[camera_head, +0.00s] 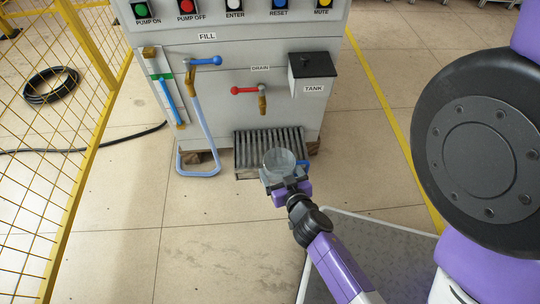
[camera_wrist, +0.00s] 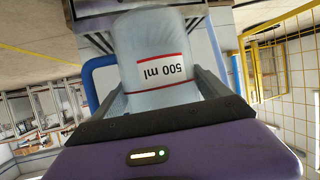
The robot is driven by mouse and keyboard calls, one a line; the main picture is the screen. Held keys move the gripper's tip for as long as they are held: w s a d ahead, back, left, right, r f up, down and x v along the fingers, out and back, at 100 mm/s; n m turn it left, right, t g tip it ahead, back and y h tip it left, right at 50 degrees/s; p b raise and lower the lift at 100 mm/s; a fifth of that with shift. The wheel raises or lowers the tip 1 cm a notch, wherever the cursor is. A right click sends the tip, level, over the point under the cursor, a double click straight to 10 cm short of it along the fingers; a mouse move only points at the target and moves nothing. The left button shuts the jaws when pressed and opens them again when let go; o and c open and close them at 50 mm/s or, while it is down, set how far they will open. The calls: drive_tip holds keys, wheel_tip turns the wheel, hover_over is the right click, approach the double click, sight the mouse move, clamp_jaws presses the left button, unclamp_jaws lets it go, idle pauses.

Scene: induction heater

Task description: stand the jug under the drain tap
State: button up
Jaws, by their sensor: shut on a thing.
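The jug (camera_head: 279,160) is a clear, pale vessel. In the wrist view the jug (camera_wrist: 155,55) shows a red-lined "500 ml" label, upside down in that picture, and a blue handle (camera_wrist: 93,82). My gripper (camera_head: 283,176) is shut on the jug, with one finger on each side of its body. The drain tap (camera_head: 262,100) has a red lever and a brass spout on the machine's front, under the "DRAIN" label. In the head view the jug shows below the tap and slightly right of it, over the front right part of the slatted grate (camera_head: 250,150). Whether it touches the grate is unclear.
The fill tap (camera_head: 205,62) has a blue lever, and its pale blue hose (camera_head: 207,130) loops down left of the grate. A black-lidded tank (camera_head: 313,70) juts out at the right. A yellow mesh fence (camera_head: 75,130) stands at the left. Floor left of my arm is clear.

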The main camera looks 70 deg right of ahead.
drive_tip(key=shift+s+d+f, duration=0.15)
drive_tip(key=shift+f, duration=0.3)
drive_tip(key=shift+d, duration=0.25)
drive_tip(key=r+x, duration=0.1)
drive_tip(key=x, duration=0.4)
drive_tip(key=r+x, duration=0.1)
drive_tip(key=x, duration=0.5)
drive_tip(key=d+r+x, duration=0.1)
drive_tip(key=x, duration=0.5)
drive_tip(key=shift+w+d, duration=0.2)
drive_tip(key=shift+w, duration=0.35)
drive_tip(key=shift+f+b, duration=0.2)
drive_tip(key=shift+b, duration=0.2)
drive_tip(key=o, duration=1.3)
